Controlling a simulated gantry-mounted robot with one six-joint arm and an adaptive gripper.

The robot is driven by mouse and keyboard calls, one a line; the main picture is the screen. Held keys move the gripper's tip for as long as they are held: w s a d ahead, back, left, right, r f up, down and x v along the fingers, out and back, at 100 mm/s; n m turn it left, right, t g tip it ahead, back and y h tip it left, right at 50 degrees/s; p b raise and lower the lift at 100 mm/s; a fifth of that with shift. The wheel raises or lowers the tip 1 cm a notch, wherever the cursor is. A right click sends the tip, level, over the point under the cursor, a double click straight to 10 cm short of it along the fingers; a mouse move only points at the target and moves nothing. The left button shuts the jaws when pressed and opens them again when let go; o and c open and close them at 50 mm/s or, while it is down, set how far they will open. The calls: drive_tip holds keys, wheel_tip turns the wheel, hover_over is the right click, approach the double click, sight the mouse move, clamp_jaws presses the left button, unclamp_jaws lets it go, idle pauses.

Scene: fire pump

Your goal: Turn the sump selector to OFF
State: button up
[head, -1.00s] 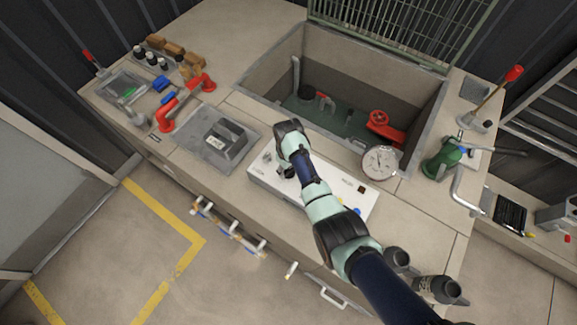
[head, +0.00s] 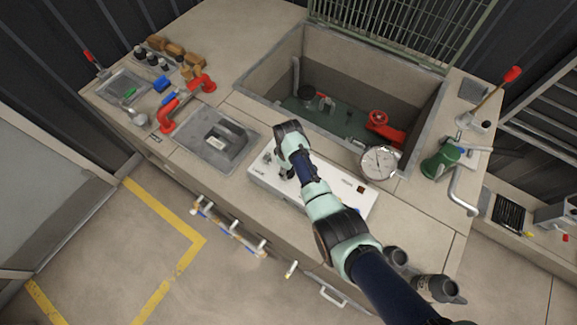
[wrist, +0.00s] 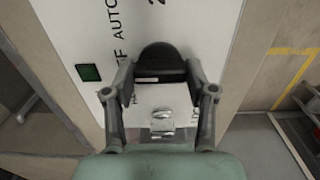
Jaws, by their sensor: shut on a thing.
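The white control box (head: 347,186) stands on the bench in front of the sump pit. In the wrist view its panel (wrist: 185,20) carries the printed words AUTO and, partly hidden, what looks like OFF, with another label hidden behind the left finger. The black selector knob (wrist: 160,62) sits between my two fingers. My gripper (wrist: 161,80) is shut on it, one finger on each side. A short white mark shows on the knob's near edge; its exact setting is hard to tell. In the head view my gripper (head: 286,172) is over the box's left part and my wrist hides the knob.
A dark green square (wrist: 88,73) and a silver fitting (wrist: 162,120) are on the panel near my fingers. The open pit (head: 345,75) lies behind.

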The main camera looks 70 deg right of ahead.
drive_tip(key=o, duration=1.2)
drive_tip(key=shift+c, duration=0.2)
wheel_tip(320, 180, up, 12)
